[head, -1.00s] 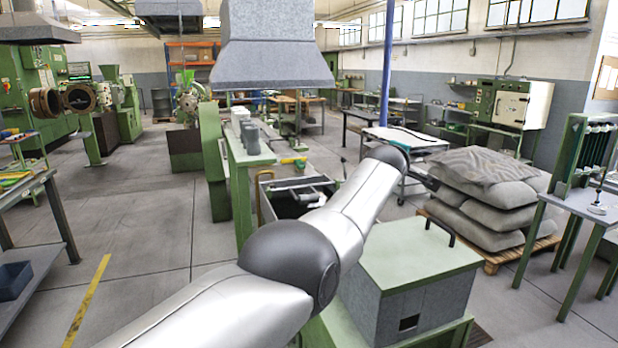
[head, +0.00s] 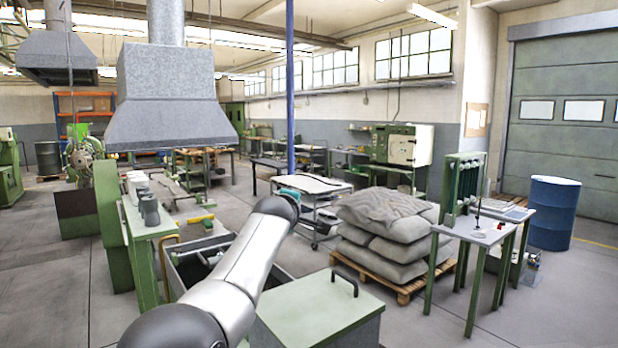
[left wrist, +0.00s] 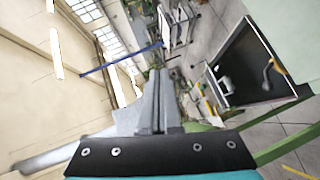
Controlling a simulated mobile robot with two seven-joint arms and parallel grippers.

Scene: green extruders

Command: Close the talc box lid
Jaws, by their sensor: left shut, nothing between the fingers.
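No box here carries a readable talc label. A grey box with a flat pale green lid (head: 310,308) and a black handle stands at the bottom of the head view; its lid lies level. Just behind it is an open dark bin (head: 188,281) with items inside, partly covered by my left arm. The bin (left wrist: 240,65) also shows in the left wrist view. My left gripper (left wrist: 160,98) is shut and empty, clear of both in that view. In the head view its fingers are hidden behind the arm. My right gripper is out of view.
A green bench (head: 150,228) with grey cups stands left of the bin. Stacked sacks (head: 390,215) on a pallet stand at right, beside a small table (head: 478,232). A fume hood (head: 168,100) hangs above left. Floor is clear at the lower left.

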